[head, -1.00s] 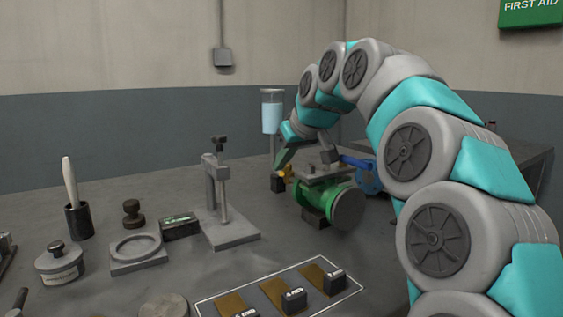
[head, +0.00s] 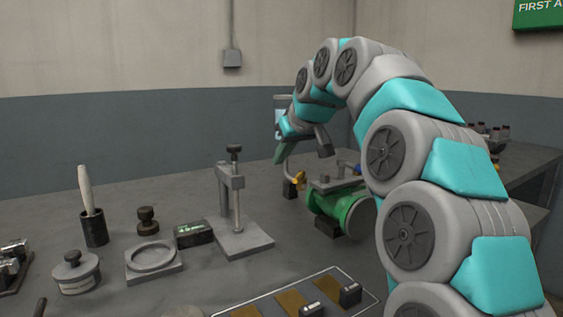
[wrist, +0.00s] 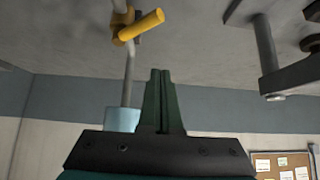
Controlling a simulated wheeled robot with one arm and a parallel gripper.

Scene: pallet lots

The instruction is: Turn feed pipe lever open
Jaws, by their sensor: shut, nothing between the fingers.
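The yellow feed pipe lever (wrist: 142,25) shows in the wrist view, sticking out at a slant across the thin upright pipe (wrist: 128,75). In the head view the lever is a small yellow spot (head: 297,180) left of the green machine. A clear vessel of pale blue liquid (wrist: 122,119) sits on the same pipe. It is partly hidden by my arm in the head view. My gripper (wrist: 162,75) is shut and empty, its dark green fingers together. Its tips point toward the table, just beside the pipe and apart from the lever.
The green cylindrical machine (head: 335,205) stands right of the pipe, under my arm. A grey clamp press (head: 238,212) stands to the left; its arm also shows at upper right in the wrist view (wrist: 300,72). A brush holder (head: 94,228) and a ring fixture (head: 153,257) stand further left.

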